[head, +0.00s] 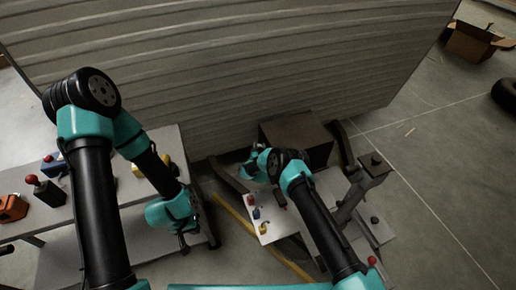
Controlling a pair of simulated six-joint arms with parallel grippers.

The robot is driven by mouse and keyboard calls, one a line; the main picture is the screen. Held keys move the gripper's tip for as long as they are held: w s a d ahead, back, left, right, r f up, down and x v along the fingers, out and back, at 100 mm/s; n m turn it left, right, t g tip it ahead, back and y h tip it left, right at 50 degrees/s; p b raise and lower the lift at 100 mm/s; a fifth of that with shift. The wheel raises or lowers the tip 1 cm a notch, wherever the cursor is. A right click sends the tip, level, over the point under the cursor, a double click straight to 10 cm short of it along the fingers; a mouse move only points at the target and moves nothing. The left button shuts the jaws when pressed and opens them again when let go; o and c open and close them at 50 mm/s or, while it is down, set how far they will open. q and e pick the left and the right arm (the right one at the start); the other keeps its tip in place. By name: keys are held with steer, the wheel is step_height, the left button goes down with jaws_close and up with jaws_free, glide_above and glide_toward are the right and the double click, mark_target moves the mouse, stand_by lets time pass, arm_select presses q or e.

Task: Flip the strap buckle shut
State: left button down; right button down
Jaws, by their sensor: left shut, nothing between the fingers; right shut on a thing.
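I cannot make out the strap buckle; it is too small or hidden at this distance. A dark box (300,135) stands against the ribbed camper wall. My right gripper (256,148) is beside the box's left side, close to the wall. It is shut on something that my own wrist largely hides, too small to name. My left gripper (184,243) is shut and empty, pointing down by the right end of the left workbench. It is well apart from the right gripper.
The left workbench (95,210) carries an orange block (12,208) and a dark block with a red knob (48,191). A white panel (271,230) with small coloured parts lies below my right arm. A grey vise-like stand (372,172) is at right, with open floor beyond.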

steer(key=c, duration=0.7)
jaws_free()
steer(key=shift+a+f, duration=0.1)
